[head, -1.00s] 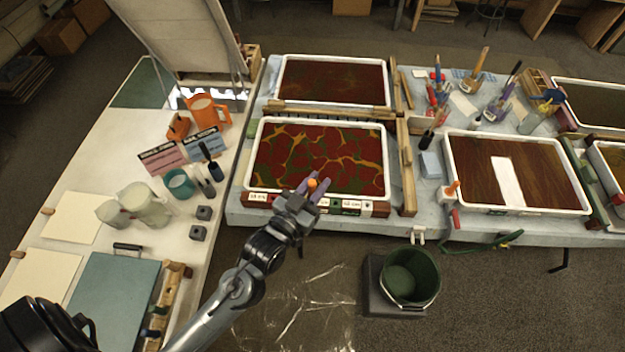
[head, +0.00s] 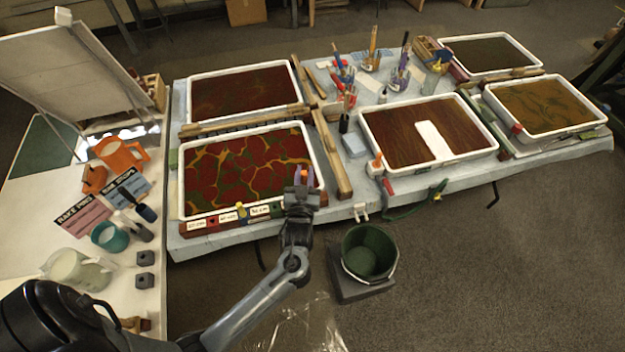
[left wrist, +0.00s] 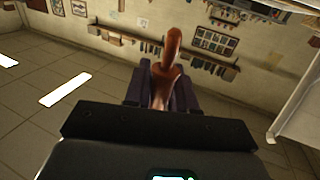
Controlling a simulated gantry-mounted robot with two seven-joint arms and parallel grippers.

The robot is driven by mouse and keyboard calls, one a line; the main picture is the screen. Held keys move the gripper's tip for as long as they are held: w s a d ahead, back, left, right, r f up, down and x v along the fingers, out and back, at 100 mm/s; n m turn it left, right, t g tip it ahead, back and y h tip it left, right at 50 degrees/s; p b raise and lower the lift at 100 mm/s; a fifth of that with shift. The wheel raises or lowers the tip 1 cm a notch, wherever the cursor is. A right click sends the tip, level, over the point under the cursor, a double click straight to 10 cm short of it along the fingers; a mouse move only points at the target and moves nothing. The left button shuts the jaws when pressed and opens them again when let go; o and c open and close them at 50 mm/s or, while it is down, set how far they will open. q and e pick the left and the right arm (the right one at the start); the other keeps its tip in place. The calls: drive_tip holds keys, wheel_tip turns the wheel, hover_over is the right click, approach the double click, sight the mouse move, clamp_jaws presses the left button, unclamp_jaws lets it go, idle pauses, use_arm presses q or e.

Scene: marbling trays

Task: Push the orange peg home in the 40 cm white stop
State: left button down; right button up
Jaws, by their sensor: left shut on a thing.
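My left gripper (head: 303,178) is shut on the orange peg (head: 304,173), at the front right corner of the red, green and yellow marbled tray (head: 182,205). In the left wrist view the orange peg (left wrist: 172,48) stands up between the dark fingers (left wrist: 160,86), its rounded knob clear of them. A strip of labelled stops (head: 228,216), white, red and green, runs along the tray's front edge. My gripper and wrist cover its right end. The labels are too small to read surely, so I cannot tell which stop is the 40 cm white one. My right gripper is out of view.
A wooden bar (head: 331,155) lies right of the tray. A brown tray (head: 497,150) with a white strip lies further right. A green bucket (head: 368,253) stands on the floor below the table.

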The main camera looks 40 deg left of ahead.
sight(305, 182)
use_arm(q)
drive_tip(key=shift+w+a+f+n+g+y, duration=0.3)
drive_tip(key=shift+w+a+g+y, duration=0.1)
drive_tip(key=shift+y, duration=0.1)
drive_tip(key=shift+s+r+p, duration=0.1)
drive_tip(key=shift+p, duration=0.2)
drive_tip(key=shift+f+b, duration=1.65)
drive_tip(key=shift+f, duration=0.6)
drive_tip(key=shift+f+b, duration=0.45)
drive_tip(key=shift+f, duration=0.3)
